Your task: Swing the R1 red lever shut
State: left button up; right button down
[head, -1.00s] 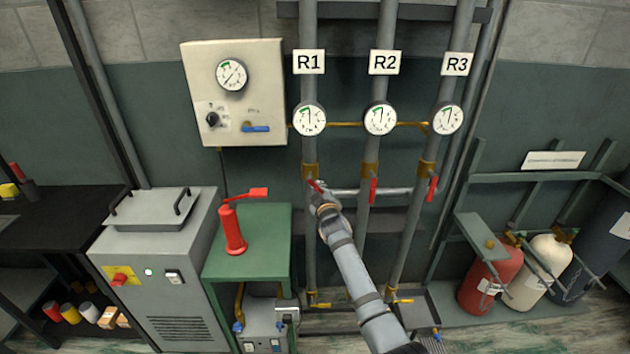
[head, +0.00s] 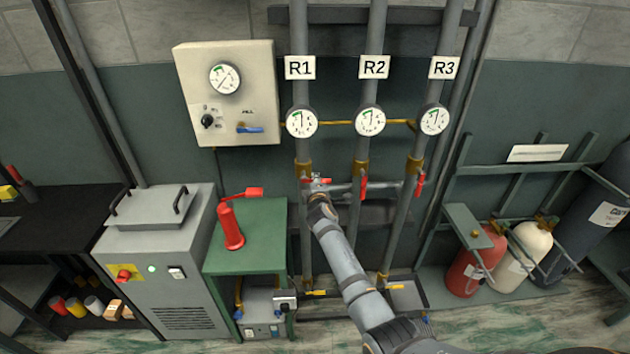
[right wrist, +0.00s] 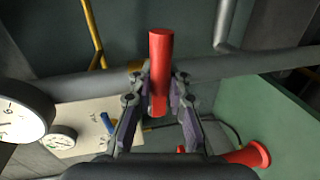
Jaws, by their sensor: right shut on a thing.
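The R1 red lever (right wrist: 161,62) shows in the right wrist view between the fingers of my right gripper (right wrist: 158,100), which is shut on it. There the lever appears to lie across the grey R1 pipe (right wrist: 225,66). In the head view, my right gripper (head: 318,187) is at the R1 valve, below the R1 gauge (head: 301,122). Only small red parts of the lever (head: 323,180) show there, roughly level; the gripper hides some of it. My left gripper is not in view.
The R2 red lever (head: 363,187) and R3 red lever (head: 420,184) hang along their pipes to the right. A green cabinet (head: 247,258) with a red tool (head: 230,225) on top stands to the left. Gas cylinders (head: 468,263) stand at the right.

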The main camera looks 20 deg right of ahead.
jog(key=shift+s+f+n, duration=0.1)
jog(key=shift+f+n, duration=0.2)
jog(key=shift+n, duration=0.1)
jog(key=c, duration=1.5)
grip_release()
jog(key=shift+o, duration=1)
jog(key=shift+s+r, duration=0.1)
jog(key=shift+r, duration=0.25)
